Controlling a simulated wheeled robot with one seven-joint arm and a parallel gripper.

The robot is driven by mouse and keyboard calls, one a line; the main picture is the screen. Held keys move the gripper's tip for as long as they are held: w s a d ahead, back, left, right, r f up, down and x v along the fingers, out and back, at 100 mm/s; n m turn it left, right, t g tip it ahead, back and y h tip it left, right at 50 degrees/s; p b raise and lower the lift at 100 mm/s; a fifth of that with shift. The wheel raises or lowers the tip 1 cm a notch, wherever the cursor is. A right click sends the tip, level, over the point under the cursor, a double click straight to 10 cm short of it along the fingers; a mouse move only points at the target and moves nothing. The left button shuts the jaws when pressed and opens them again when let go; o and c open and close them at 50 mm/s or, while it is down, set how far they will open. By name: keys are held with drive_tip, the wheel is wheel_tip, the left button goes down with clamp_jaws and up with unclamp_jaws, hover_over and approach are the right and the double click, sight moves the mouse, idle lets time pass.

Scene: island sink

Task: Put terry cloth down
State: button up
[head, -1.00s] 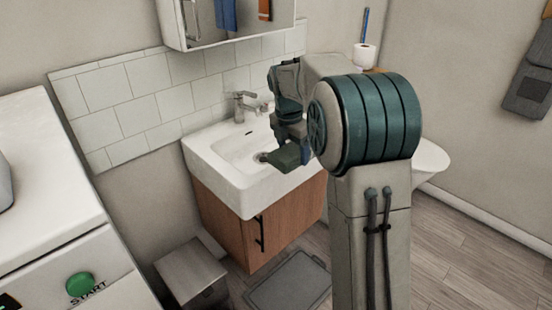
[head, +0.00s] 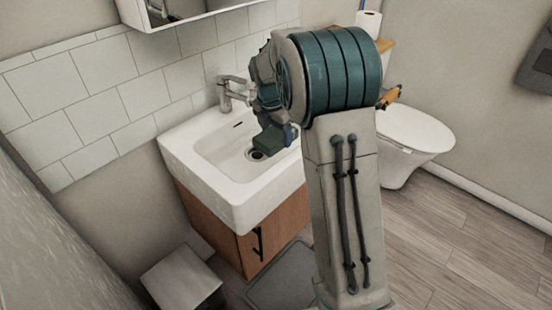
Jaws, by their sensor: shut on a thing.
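My gripper (head: 284,134) is in front of and partly hidden by my arm, over the right part of the white sink (head: 182,158). It is shut on a small dark green piece, which looks like the folded terry cloth (head: 266,143). The cloth is seen over the basin, close to the dark drain (head: 257,155). I cannot tell how high above the basin floor it is. My arm covers the right side of the sink.
A chrome faucet (head: 230,92) rises at the back of the sink. A wooden cabinet (head: 212,222) is below it. A bin (head: 183,280) and grey mat (head: 280,282) are on the floor. A toilet (head: 412,140) stands to the right. The basin's left part is clear.

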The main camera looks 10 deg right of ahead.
wheel_tip(320, 180, down, 10)
drive_tip(key=shift+r+b, duration=0.25)
drive_tip(key=shift+b, duration=0.15)
drive_tip(key=shift+f, duration=0.1)
drive_tip(key=o, duration=0.7)
drive_tip(key=shift+o, duration=0.4)
